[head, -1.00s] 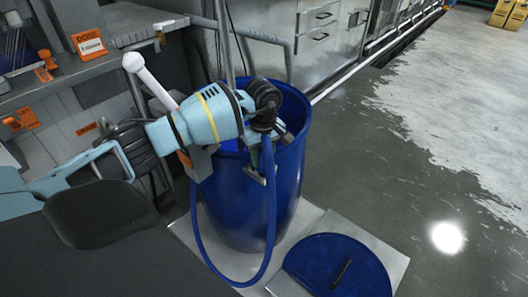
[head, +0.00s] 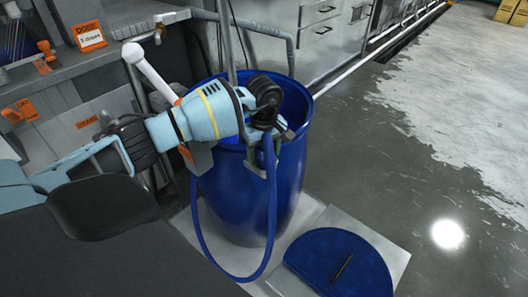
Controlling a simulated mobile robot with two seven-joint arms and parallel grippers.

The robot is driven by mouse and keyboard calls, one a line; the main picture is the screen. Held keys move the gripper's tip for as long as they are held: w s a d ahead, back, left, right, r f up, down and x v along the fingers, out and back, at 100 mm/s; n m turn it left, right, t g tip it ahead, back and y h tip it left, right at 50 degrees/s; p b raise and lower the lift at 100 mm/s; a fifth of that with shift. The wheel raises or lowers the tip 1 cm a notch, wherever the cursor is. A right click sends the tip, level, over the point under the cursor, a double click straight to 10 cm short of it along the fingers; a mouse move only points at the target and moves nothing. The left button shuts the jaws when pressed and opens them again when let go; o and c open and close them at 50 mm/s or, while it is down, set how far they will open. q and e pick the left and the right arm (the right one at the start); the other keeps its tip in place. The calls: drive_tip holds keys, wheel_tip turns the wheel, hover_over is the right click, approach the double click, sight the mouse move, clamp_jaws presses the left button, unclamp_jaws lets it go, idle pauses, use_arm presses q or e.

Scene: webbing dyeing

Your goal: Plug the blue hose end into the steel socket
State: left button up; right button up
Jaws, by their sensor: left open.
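The blue hose (head: 270,215) hangs in a long loop in front of the blue barrel. One side of it rises to my left gripper (head: 266,150), and the other passes up behind my left arm at the barrel's left. My left gripper is open, pointing down over the barrel's near rim, with the upper part of the hose right beside its fingers. The hose end is hidden or too small to make out there. I cannot clearly identify the steel socket in this view. My right gripper is not in view.
The blue barrel (head: 240,210) stands open on a pale base plate. A round blue lid (head: 325,262) with a dark bar lies to its right. A white-handled lever (head: 150,70), a small tap (head: 158,28) and grey machinery are at left.

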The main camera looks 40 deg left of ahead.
use_arm(q)
drive_tip(key=shift+r, duration=3.95)
